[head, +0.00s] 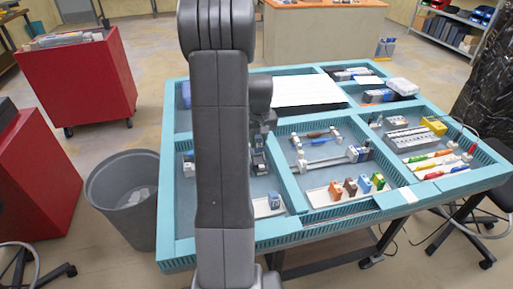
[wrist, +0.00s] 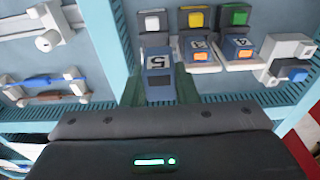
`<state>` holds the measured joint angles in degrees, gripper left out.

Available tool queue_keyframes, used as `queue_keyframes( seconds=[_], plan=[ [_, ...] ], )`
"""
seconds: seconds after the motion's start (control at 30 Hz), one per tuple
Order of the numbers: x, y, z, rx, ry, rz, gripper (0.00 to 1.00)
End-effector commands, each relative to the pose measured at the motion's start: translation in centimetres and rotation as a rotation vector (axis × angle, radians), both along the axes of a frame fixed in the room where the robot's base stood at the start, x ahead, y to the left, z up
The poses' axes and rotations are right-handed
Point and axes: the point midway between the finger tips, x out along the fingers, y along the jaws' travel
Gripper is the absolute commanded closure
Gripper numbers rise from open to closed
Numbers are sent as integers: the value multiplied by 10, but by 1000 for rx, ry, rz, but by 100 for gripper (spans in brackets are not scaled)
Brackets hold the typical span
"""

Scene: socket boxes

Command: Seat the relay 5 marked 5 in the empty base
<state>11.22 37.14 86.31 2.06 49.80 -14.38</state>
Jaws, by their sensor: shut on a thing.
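The relay marked 5 (wrist: 158,62), dark with a blue front and a white number label, is between the fingers of my gripper (wrist: 160,92) in the wrist view. My gripper is shut on it. Just beyond it stands a grey unit with a white button (wrist: 152,20), partly covered by the relay. I cannot tell whether the relay touches or sits in a base there. To its right, two similar numbered relays (wrist: 198,48) (wrist: 237,46) sit in white bases, below yellow and green buttons. In the head view my arm hides much of this compartment.
A white and grey block with a blue button (wrist: 290,62) is at the right in the wrist view. The teal divided table (head: 292,223) has low walls between compartments. A blue block (head: 275,201) sits on a white tray. A grey bin (head: 124,198) stands left of the table.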

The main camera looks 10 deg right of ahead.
Motion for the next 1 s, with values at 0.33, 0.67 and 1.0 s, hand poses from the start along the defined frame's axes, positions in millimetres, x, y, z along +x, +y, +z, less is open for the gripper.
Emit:
queue_keyframes(
  seconds=[0.33, 0.67, 1.0],
  plan=[
    [19, -6, -11, 0, 0, 1, 100],
    [18, -6, -48, 0, 1, 1, 100],
    [18, -6, -58, 0, 0, 1, 100]
  ],
)
